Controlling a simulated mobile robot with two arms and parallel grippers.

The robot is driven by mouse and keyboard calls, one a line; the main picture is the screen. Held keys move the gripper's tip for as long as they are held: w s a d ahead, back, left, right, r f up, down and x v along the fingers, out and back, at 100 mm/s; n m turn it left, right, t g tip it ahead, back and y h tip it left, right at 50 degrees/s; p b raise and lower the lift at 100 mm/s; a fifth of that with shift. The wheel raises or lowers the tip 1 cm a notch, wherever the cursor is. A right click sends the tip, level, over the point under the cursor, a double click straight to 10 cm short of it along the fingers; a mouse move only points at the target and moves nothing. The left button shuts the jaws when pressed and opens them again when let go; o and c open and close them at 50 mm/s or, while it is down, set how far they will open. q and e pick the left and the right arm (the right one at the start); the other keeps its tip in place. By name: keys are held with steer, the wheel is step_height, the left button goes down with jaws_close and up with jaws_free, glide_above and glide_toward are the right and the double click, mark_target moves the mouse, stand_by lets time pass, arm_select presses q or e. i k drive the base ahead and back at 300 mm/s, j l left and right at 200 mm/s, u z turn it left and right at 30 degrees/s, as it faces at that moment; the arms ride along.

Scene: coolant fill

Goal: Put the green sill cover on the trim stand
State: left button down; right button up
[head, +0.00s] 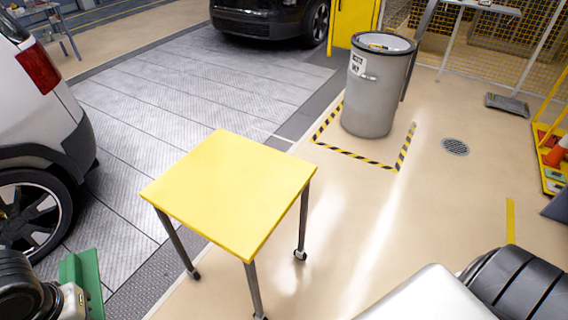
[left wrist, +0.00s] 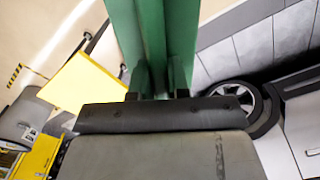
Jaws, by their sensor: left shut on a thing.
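The green sill cover (head: 84,283) is at the lower left of the head view, partly cut off by the bottom edge. It also shows as a long green profile (left wrist: 152,35) running up out of the left wrist view. My left gripper (left wrist: 158,84) is shut on it and holds it off the floor, left of the trim stand. The trim stand (head: 232,190), a yellow-topped table on dark legs with casters, stands in the middle with a bare top. It also shows in the left wrist view (left wrist: 84,84). My right gripper is outside both views.
A white car (head: 40,110) stands at the left, its wheel close to the sill cover. A grey drum (head: 372,100) stands behind the stand inside striped floor tape (head: 355,157). A floor drain (head: 455,147) lies to the right. The floor right of the stand is clear.

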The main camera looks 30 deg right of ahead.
mark_target(256, 154)
steer(key=i+l, duration=0.15)
steer(key=l, duration=0.25)
steer(key=i+l, duration=0.1)
steer(key=l, duration=0.35)
steer(key=i+l, duration=0.15)
steer(key=l, duration=0.25)
steer(key=i+l+z, duration=0.1)
steer(key=l, duration=0.35)
steer(key=i+l, duration=0.15)
steer(key=l, duration=0.25)
steer(key=i, duration=0.85)
steer(key=l+z, duration=0.05)
steer(key=l, duration=0.05)
